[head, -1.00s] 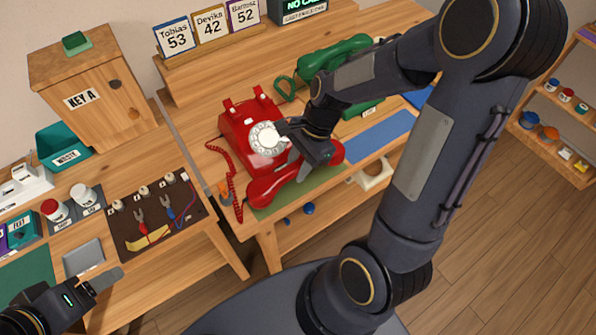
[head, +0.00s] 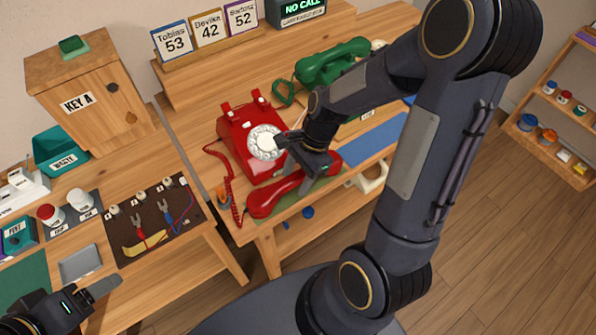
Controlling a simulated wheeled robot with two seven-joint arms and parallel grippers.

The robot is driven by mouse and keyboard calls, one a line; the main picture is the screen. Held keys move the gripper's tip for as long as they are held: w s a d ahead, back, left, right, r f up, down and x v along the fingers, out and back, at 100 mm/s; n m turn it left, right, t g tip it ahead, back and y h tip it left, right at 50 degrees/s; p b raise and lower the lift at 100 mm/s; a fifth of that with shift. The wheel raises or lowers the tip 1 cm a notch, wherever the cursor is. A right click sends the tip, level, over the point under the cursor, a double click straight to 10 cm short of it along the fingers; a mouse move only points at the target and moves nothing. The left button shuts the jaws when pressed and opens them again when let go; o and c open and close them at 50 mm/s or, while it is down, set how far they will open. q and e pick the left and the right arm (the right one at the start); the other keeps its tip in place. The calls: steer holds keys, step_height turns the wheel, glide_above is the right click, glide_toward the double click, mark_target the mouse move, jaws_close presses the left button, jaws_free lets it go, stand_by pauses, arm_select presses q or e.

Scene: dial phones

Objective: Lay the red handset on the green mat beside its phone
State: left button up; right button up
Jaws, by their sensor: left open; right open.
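The red phone (head: 240,130) stands on the wooden desk with its cradle empty. The red handset (head: 262,203) lies across the green mat (head: 297,198) in front of the phone, near the desk's front edge. It covers much of the mat, and its middle is partly hidden by my gripper. Its coiled red cord (head: 229,185) runs down the phone's left side. My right gripper (head: 298,165) is open, over the handset's middle, with one finger close to it; contact cannot be told. My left gripper (head: 103,290) is open and empty at the lower left.
A green phone (head: 330,63) stands behind, with a blue mat (head: 378,138) to the right of the red phone. A tool board (head: 150,222) and a wooden KEY A box (head: 88,98) are on the left bench. My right arm covers much of the right side.

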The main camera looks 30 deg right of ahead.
steer(key=p+v, duration=0.2)
steer(key=v, duration=0.9)
steer(key=s+a+r+n+t, duration=0.2)
steer(key=s+r+n+t, duration=0.1)
steer(key=s+n, duration=0.3)
steer(key=s+a+r+n+t, duration=0.3)
steer(key=s+n, duration=0.3)
steer(key=n, duration=0.3)
steer(key=shift+r+n+h, duration=0.3)
steer(key=shift+r, duration=0.1)
steer(key=shift+s, duration=0.15)
